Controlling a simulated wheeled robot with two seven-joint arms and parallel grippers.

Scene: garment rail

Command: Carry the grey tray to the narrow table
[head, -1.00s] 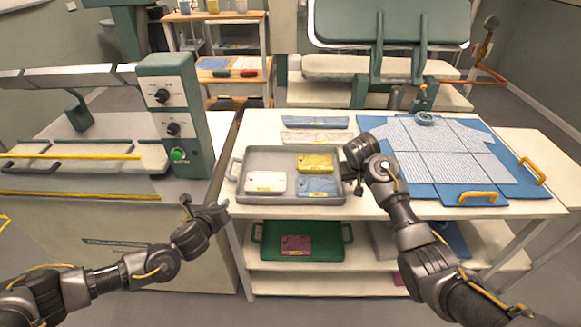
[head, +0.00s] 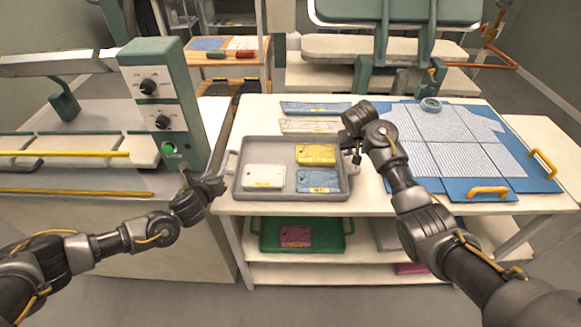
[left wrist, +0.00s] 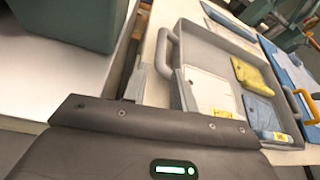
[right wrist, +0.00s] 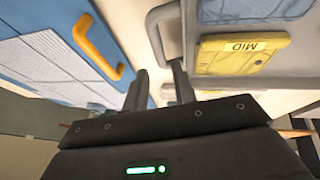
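The grey tray (head: 288,196) lies on the white table, holding white, yellow and blue folded packets. My left gripper (head: 208,184) is beside the tray's left handle. In the left wrist view its fingers (left wrist: 158,86) are apart, with the left handle (left wrist: 163,48) just ahead of the gap. My right gripper (head: 354,158) is at the tray's right handle, which it partly hides. In the right wrist view its fingers (right wrist: 160,88) are apart, with the handle (right wrist: 160,32) at or just past the tips. I cannot tell which surface is the narrow table.
A blue board (head: 455,190) with yellow handles and a checked cloth lies right of the tray. Two flat packets (head: 315,108) lie behind it. A green tray (head: 275,247) sits on the shelf below. A press machine (head: 160,95) stands left. A wooden-topped rack (head: 228,60) stands behind.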

